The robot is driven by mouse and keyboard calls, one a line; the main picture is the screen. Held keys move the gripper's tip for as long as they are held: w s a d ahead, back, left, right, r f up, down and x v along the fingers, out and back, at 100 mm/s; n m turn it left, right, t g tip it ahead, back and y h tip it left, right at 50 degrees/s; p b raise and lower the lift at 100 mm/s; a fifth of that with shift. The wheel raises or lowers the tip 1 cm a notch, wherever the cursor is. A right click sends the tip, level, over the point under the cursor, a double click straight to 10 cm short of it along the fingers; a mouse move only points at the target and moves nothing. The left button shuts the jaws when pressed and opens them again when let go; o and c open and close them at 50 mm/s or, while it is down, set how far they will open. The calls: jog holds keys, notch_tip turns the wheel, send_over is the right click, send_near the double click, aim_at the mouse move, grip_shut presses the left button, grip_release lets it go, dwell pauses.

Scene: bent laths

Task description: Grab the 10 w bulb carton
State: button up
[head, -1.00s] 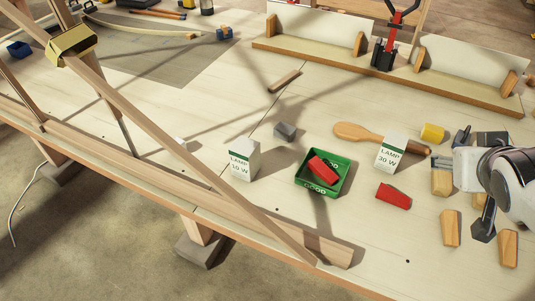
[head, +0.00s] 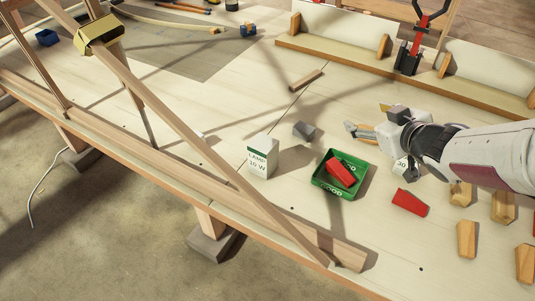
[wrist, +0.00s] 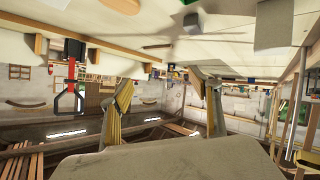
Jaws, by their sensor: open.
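The 10 W lamp carton (head: 262,157), white with a green band, stands upright on the bench left of the green tray. My gripper (head: 364,118) is open and empty, to the right of the carton and well apart from it, with its fingers pointing left. In the wrist view, which looks upside down, the open fingers (wrist: 166,86) have nothing between them. A pale box at the top right there (wrist: 272,25) looks like the 10 W carton; its label is not readable. The 30 W carton (head: 401,167) is mostly hidden behind my arm.
A green tray (head: 320,186) holding a red block (head: 341,172) stands between the carton and my arm's side. A grey block (head: 304,131) lies behind the carton. A long slanting lath (head: 190,143) crosses in front of it. Another red block (head: 409,203) lies right of the tray.

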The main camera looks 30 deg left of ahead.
aim_at(274, 155)
jog(key=s+a+f+n+g+y, duration=0.1)
jog(key=s+a+f+g, duration=0.1)
jog(key=a, duration=0.3)
jog(key=s+a+f+n+g+y, duration=0.2)
jog(key=s+a+f+g, duration=0.1)
jog(key=s+a+f, duration=0.1)
jog(key=s+a+f+n+g+y, duration=0.2)
jog(key=s+a+f+g, duration=0.1)
jog(key=s+a+f, duration=0.1)
jog(key=shift+s+a+f, duration=0.1)
jog(key=shift+a+f, duration=0.5)
jog(key=shift+a, duration=0.3)
jog(key=shift+s+a+f+g, duration=0.25)
jog(key=shift+s+g, duration=0.15)
jog(key=shift+s, duration=0.05)
jog(key=shift+x, duration=1.3)
jog(key=shift+a, duration=0.1)
jog(key=shift+r+x, duration=0.1)
jog(key=shift+x, duration=1.15)
jog(key=shift+r+x, duration=0.15)
jog(key=shift+x, duration=1.05)
jog(key=shift+a, duration=0.1)
